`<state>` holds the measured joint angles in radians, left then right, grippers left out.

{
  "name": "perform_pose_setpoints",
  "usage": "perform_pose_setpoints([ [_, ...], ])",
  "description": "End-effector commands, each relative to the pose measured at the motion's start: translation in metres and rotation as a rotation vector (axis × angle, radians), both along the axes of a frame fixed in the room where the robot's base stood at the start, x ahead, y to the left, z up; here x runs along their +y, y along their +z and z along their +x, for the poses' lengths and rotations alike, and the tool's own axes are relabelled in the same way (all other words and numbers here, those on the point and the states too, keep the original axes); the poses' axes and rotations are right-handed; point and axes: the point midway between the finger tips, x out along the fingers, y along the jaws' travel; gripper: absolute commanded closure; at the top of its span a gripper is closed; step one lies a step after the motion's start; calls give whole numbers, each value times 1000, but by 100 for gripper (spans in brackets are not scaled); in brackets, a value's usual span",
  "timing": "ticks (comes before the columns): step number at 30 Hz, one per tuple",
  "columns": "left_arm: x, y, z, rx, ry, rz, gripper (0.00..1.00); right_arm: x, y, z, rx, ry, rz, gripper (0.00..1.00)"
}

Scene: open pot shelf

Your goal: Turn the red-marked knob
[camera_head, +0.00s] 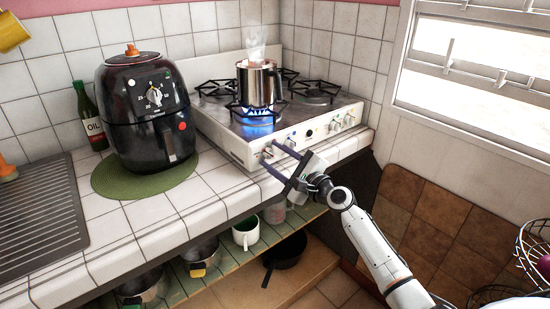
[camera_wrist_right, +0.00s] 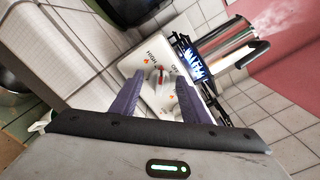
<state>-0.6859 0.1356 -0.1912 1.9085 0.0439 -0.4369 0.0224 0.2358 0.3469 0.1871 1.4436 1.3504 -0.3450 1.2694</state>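The stove (camera_head: 225,137) is white, with a row of knobs along its front panel. The red-marked knob (camera_wrist_right: 161,77) shows in the right wrist view, beside HIGH and OFF labels and small flame marks. My right gripper (camera_head: 268,155) reaches the left part of the front panel. Its purple fingers are spread apart, also in the right wrist view (camera_wrist_right: 159,80), with the knob between and just beyond the tips. I cannot tell whether they touch it. In the head view the fingers partly cover that knob. My left gripper is not in view.
A steaming metal pot (camera_head: 259,84) stands over a lit blue flame (camera_head: 258,118). A black air fryer (camera_head: 146,110) on a green mat (camera_head: 118,181) and an oil bottle (camera_head: 89,118) stand left.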

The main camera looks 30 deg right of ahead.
Motion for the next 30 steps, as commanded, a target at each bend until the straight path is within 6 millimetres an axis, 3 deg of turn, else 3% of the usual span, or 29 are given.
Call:
perform_pose_setpoints([
  [1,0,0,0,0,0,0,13,0,0,0,0,0,0,68],
  [6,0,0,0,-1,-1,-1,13,0,0,0,0,0,0,95],
  [17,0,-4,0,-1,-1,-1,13,0,-1,0,-5,1,-59,95],
  [30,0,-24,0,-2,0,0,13,1,-3,0,-33,2,-405,95],
])
